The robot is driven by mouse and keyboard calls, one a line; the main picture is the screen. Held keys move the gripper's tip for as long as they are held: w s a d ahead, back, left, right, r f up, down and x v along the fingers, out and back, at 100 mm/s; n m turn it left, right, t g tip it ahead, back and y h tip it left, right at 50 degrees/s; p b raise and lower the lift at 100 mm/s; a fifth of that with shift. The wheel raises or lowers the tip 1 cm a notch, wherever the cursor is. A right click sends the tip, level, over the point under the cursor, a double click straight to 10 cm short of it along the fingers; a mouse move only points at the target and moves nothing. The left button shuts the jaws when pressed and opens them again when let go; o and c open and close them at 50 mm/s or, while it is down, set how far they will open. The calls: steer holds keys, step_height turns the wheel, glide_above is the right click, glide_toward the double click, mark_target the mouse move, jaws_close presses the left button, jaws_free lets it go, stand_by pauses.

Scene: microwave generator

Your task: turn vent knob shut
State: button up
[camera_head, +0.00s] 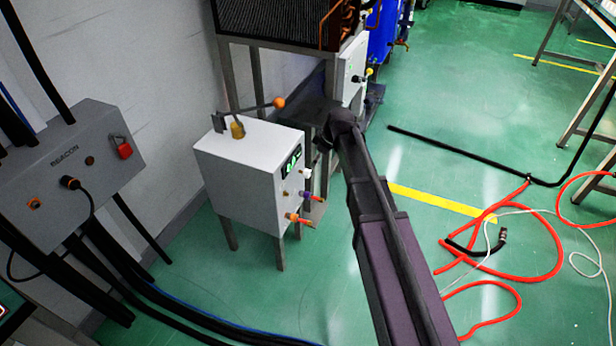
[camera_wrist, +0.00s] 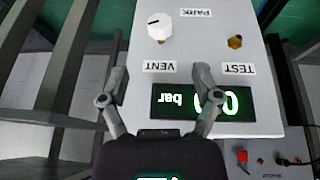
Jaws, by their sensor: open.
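The white vent knob (camera_wrist: 160,27) sits on the grey-white panel beside the upside-down VENT label (camera_wrist: 158,67), with a dark pointer mark on its face. In the head view, the white cabinet (camera_head: 240,170) stands left of my arm. My fingertips are not clear there.
A green digital display (camera_wrist: 205,102) reading in bar and a brass fitting (camera_wrist: 235,42) by the TEST label share the panel. An orange-ended lever (camera_head: 278,103) is on the cabinet top. A grey BEACON box (camera_head: 68,165) is at left. Red hoses (camera_head: 540,262) lie on the floor at right.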

mark_target(309, 171)
steer(key=shift+b+x, duration=4.2)
steer(key=shift+x, duration=0.65)
jaws_close()
